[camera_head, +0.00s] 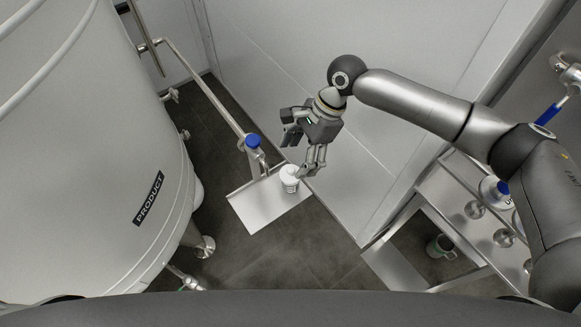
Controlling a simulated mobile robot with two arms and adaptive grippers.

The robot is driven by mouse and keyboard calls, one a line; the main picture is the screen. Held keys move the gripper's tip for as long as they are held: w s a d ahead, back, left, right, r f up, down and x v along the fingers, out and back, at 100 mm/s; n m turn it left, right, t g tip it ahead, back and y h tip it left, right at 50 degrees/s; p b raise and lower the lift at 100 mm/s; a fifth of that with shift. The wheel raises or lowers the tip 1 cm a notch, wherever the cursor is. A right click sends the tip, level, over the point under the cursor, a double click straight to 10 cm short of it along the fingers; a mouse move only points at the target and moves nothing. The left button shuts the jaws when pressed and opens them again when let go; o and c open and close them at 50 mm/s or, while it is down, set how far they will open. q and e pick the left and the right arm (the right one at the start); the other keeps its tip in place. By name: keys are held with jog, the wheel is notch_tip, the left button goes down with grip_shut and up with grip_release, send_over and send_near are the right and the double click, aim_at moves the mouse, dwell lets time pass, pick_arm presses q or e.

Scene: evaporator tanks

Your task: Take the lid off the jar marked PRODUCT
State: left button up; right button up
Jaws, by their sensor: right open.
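A small white jar (289,179) stands upright on a pale metal shelf (254,208) low beside the wall. A white lid seems to be on it; any label on it is too small to read. My right gripper (300,155) is open and empty just above and to the right of the jar. One finger comes down close to the jar's right side; I cannot tell whether it touches. The word PRODUCT shows on a black plate (148,198) on the large tank. My left gripper is not in view.
The large tank (75,150) fills the left. A pipe with a blue-handled valve (253,141) ends just above the shelf. A metal rack (450,205) with jars and round metal fittings stands at the right.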

aim_at(291, 168)
jog(key=shift+a+f, duration=0.25)
jog(key=shift+f, duration=0.45)
jog(key=x, duration=0.1)
jog(key=p+x, duration=0.1)
jog(key=x, duration=0.2)
jog(key=shift+w+d+f, duration=0.1)
jog(key=shift+w+f, duration=0.3)
jog(key=shift+f, duration=0.35)
jog(key=shift+c, duration=0.6)
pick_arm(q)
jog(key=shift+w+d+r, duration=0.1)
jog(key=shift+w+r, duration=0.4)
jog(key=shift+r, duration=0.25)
pick_arm(e)
jog(key=c, duration=0.6)
